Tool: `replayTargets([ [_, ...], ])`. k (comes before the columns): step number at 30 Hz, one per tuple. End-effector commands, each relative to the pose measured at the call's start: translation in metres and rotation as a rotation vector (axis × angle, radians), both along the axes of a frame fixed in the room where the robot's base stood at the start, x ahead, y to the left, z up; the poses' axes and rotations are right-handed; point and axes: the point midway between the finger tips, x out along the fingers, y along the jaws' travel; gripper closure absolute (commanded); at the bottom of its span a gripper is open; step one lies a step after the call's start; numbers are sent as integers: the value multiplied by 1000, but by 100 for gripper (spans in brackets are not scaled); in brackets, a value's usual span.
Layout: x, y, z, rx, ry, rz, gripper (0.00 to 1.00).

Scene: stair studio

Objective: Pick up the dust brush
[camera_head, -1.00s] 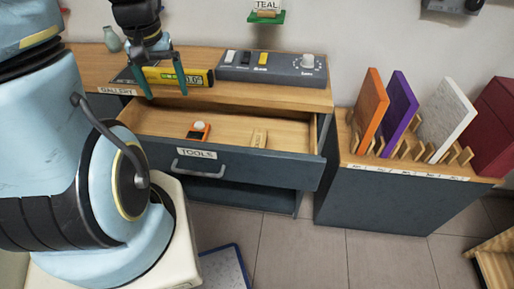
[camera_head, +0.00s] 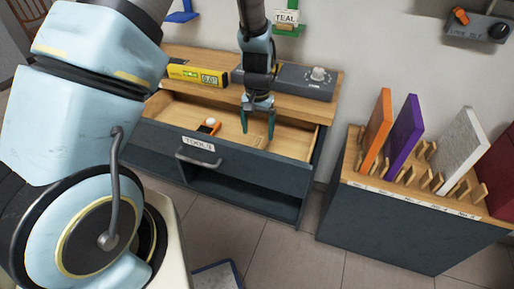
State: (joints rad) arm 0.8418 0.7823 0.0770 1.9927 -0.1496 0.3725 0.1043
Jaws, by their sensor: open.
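The open tools drawer (camera_head: 165,103) holds a small pale wooden item that looks like the dust brush (camera_head: 262,142). It lies on the drawer floor in the right half, partly hidden by my gripper. Its bristles cannot be made out. My gripper (camera_head: 258,123) points down over the right half of the drawer, fingers apart, with nothing seen between them. Its fingertips appear close to the wooden item; the exact height above it cannot be told.
A yellow level (camera_head: 198,75) and a grey control box (camera_head: 305,82) are on the cabinet top. A rack with upright panels (camera_head: 405,195) stands to the right. Floor between is clear.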

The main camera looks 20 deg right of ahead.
Motion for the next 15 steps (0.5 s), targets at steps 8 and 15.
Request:
replayTargets([
  [8,0,1,-19,1,1,2,10],
  [15,0,0,-50,1,1,1,10],
])
